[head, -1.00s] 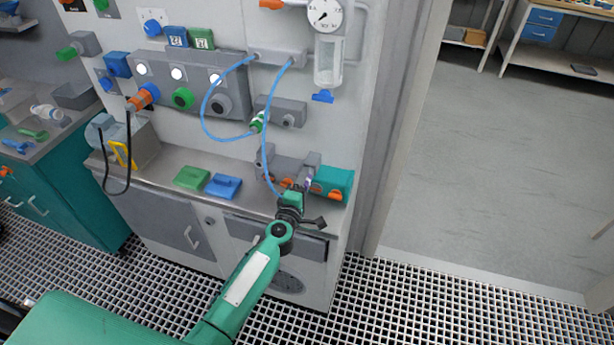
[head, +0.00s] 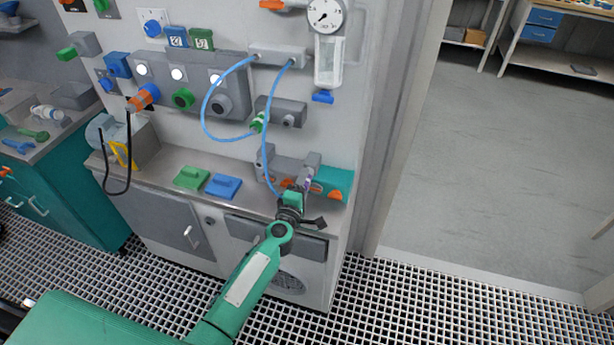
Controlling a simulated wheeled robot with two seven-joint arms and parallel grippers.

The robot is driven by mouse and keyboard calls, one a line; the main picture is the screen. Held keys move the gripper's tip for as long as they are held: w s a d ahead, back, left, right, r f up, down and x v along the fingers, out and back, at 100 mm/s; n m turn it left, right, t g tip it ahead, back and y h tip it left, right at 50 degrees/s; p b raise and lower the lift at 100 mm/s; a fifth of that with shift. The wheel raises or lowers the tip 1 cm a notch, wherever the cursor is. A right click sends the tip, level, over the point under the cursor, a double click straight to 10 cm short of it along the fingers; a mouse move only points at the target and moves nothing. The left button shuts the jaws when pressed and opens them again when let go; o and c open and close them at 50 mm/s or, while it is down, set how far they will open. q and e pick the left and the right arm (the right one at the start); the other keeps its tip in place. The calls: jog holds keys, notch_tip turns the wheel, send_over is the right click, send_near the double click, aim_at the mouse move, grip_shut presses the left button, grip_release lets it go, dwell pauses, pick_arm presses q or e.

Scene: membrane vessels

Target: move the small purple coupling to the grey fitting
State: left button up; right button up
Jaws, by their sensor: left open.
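The small purple coupling (head: 308,184) shows at the lower end of the workbench panel, by a grey holder (head: 285,166) on the steel counter. It is small and partly hidden by my left gripper. My left gripper (head: 301,189) is open, right at the coupling; I cannot tell if its fingers touch it. A blue hose (head: 264,150) runs down from the upper grey block and ends behind the gripper. A grey fitting (head: 288,120) sticks out of a grey wall block above. My right gripper is not in view.
A second blue hose (head: 204,120) loops to a green coupling (head: 258,123) left of the fitting. A teal box (head: 340,184) with orange parts stands right of the gripper. Green (head: 191,178) and blue (head: 223,186) blocks lie on the counter. A gauge (head: 324,15) hangs above.

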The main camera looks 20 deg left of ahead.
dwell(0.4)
pick_arm(q)
grip_shut()
jog(key=shift+s, duration=0.15)
jog(key=shift+s+a+p, duration=0.1)
jog(key=shift+s+p, duration=0.4)
jog(key=shift+s, duration=2.4)
jog(key=shift+r, duration=0.1)
jog(key=s+a+r, duration=0.2)
jog(key=s+r, duration=1)
jog(key=s, duration=0.4)
jog(key=shift+s+r+y, duration=0.3)
jog(key=shift+s+r, duration=0.1)
